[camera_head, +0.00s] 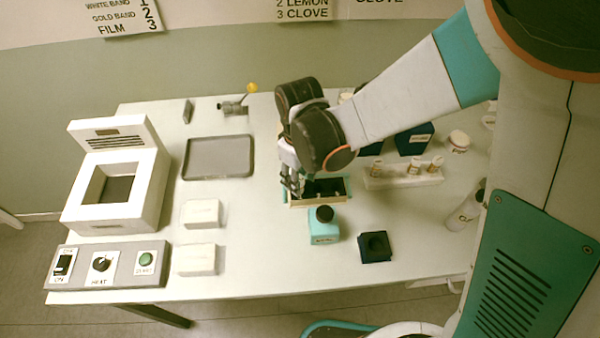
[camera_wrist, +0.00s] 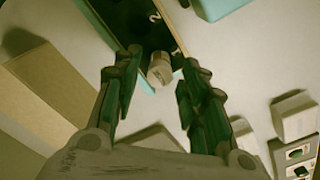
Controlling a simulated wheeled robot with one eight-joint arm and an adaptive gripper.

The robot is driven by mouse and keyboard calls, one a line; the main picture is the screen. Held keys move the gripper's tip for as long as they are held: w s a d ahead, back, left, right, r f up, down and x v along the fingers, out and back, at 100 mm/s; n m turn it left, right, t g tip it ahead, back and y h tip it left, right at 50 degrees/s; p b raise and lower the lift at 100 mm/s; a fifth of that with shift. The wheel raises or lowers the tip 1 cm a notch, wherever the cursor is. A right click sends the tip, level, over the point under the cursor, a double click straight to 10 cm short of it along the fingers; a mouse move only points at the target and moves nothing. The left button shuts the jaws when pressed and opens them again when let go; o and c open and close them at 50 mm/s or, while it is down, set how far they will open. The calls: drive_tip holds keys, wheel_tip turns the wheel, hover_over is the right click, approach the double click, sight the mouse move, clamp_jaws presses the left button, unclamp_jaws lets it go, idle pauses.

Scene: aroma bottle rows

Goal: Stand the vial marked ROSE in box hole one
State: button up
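The box (camera_head: 322,202) stands mid-table in the head view, with a dark top and a pale front edge. In the wrist view its dark panel (camera_wrist: 128,22) shows the numerals 2 and 1. A small vial (camera_wrist: 160,68) with a pale cap is at the panel's end by the 1; it looks upright in hole one, though its base is hidden. Its label is not readable. My gripper (camera_wrist: 160,64) is around the vial, with a gap visible on each side. In the head view my gripper (camera_head: 291,184) is low at the box's left end.
A white rack (camera_head: 402,181) with several vials stands right of the box. White blocks (camera_head: 201,213), a grey tray (camera_head: 218,157) and a white heater (camera_head: 150,190) are left.

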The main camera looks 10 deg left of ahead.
sight(300, 179)
wheel_tip(300, 179, up, 10)
drive_tip(key=p, duration=0.6)
drive_tip(key=shift+d, duration=0.1)
